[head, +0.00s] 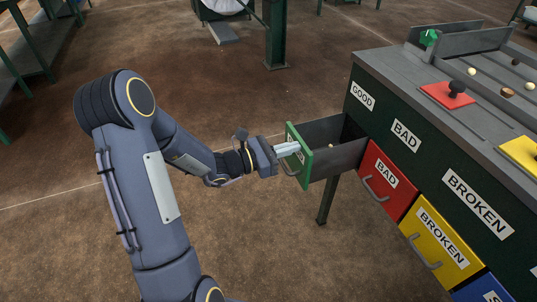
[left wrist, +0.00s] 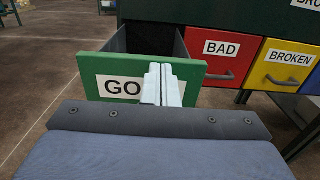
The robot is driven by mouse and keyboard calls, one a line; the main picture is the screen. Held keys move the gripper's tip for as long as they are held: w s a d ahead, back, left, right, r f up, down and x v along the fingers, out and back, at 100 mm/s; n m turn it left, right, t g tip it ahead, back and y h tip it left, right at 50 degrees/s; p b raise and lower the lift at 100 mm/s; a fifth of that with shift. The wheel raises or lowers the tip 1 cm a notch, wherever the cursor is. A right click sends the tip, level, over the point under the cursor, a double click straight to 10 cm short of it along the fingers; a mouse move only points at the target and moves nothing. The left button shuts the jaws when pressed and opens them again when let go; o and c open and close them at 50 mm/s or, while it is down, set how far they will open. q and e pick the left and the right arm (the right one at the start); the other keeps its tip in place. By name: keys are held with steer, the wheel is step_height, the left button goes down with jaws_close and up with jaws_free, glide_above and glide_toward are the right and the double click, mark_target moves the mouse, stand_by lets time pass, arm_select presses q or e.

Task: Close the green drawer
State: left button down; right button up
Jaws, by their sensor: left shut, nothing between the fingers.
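The green drawer (head: 299,153) is pulled out from the left end of the dark green sorting table, with its grey box walls showing behind the front. In the left wrist view its green front (left wrist: 190,68) carries a white label reading "GO", the rest hidden by my fingers. My left gripper (head: 297,148) is shut and empty, with its pale fingertips at the drawer front. In the left wrist view the fingers (left wrist: 161,84) overlap the label; I cannot tell whether they touch it. The drawer's handle is partly visible below the fingers in the head view. My right gripper is not in view.
A red drawer (head: 386,181) and a yellow drawer (head: 437,241) sit shut to the right of the green one. The table top (head: 400,75) holds a red plate with a black knob and several small balls. Open brown floor lies left of the drawer.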

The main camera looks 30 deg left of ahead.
arm_select(q)
steer(key=b+x, duration=0.2)
steer(key=x, duration=1.7)
steer(key=shift+r, duration=0.2)
steer(key=shift+s, duration=0.1)
